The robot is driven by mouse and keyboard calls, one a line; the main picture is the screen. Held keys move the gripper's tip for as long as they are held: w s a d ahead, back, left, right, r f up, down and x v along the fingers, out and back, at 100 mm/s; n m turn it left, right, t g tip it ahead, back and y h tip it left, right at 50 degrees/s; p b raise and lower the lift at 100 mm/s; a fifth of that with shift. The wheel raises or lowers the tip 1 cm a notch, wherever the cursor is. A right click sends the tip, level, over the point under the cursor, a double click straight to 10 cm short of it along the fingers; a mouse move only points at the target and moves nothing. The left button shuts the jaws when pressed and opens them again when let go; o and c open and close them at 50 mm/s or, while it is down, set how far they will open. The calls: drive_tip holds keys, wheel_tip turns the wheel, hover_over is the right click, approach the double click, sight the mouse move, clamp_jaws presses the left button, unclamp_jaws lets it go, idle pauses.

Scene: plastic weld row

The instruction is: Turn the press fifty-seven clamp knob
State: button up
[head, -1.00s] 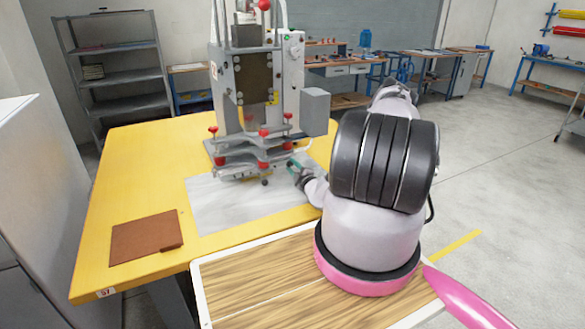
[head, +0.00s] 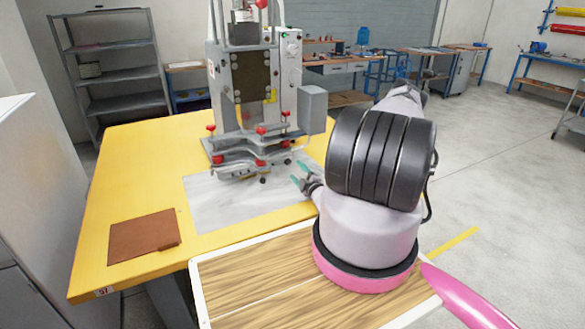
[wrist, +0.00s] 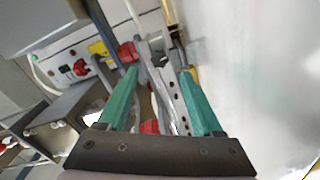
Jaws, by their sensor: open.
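The press (head: 255,85) stands on the yellow table, and a "57" tag (head: 104,291) is on the table's front edge.
A grey sheet (head: 225,205) lies on the yellow table (head: 130,180) in front of the press. A brown folder (head: 143,236) lies at the front left. A grey box (head: 313,108) sticks out from the press's right side, above my gripper.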

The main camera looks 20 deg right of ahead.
drive_tip(key=shift+s+d, duration=0.1)
drive_tip(key=shift+s, duration=2.2)
